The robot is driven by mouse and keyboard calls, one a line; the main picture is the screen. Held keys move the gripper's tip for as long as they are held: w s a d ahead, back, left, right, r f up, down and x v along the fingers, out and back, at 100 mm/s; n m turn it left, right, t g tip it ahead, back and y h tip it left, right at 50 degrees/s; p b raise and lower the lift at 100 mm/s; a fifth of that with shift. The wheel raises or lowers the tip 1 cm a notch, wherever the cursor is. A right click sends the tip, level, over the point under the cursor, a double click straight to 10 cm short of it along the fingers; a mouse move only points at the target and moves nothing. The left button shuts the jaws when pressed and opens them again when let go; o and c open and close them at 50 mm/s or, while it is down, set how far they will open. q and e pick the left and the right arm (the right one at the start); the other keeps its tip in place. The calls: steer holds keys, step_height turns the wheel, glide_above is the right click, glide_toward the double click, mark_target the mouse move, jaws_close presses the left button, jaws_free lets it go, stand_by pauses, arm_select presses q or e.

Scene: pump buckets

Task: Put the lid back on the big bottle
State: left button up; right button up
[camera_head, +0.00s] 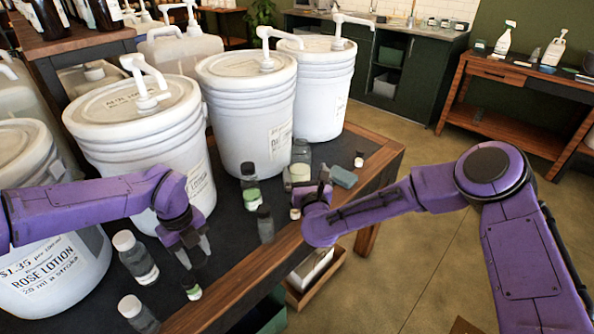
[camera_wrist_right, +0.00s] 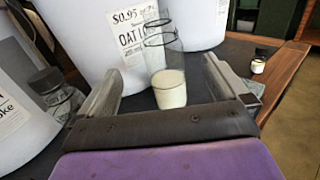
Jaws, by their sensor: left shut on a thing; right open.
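A tall clear open bottle (camera_wrist_right: 163,75) with white liquid low inside stands ahead of my right gripper (camera_wrist_right: 163,90) in the right wrist view. No lid shows on it. In the head view a clear bottle (camera_head: 300,165) stands beyond my right gripper (camera_head: 312,192), partly hidden by it. My right gripper is open, its fingers spread to either side of the bottle's line. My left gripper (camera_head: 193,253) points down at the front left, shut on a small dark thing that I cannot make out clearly. A small green-labelled bottle (camera_head: 193,290) shows just below its fingers.
White pump buckets (camera_head: 250,110) line the back of the dark table (camera_head: 378,170). Lidded bottles (camera_head: 135,257) stand at the front left, and a black-capped one (camera_head: 250,185) near the middle.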

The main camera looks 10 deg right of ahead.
mark_target(302, 164)
arm_select(q)
step_height(302, 164, down, 4)
steer(key=shift+w+r+b, duration=0.1)
steer(key=shift+r+b, duration=0.1)
steer(key=shift+b, duration=0.4)
steer(key=shift+f, duration=0.2)
arm_select(e)
steer(key=shift+f, duration=0.95)
steer(key=shift+d, duration=0.1)
arm_select(q)
steer(key=shift+r+p, duration=0.75)
steer(key=shift+r, duration=0.05)
arm_select(e)
steer(key=w, duration=0.6)
steer(key=shift+w+d, duration=0.1)
steer(key=shift+w+f, duration=0.1)
steer(key=shift+w, duration=0.2)
arm_select(q)
steer(key=shift+r, duration=0.1)
arm_select(e)
steer(key=shift+w+d, duration=0.1)
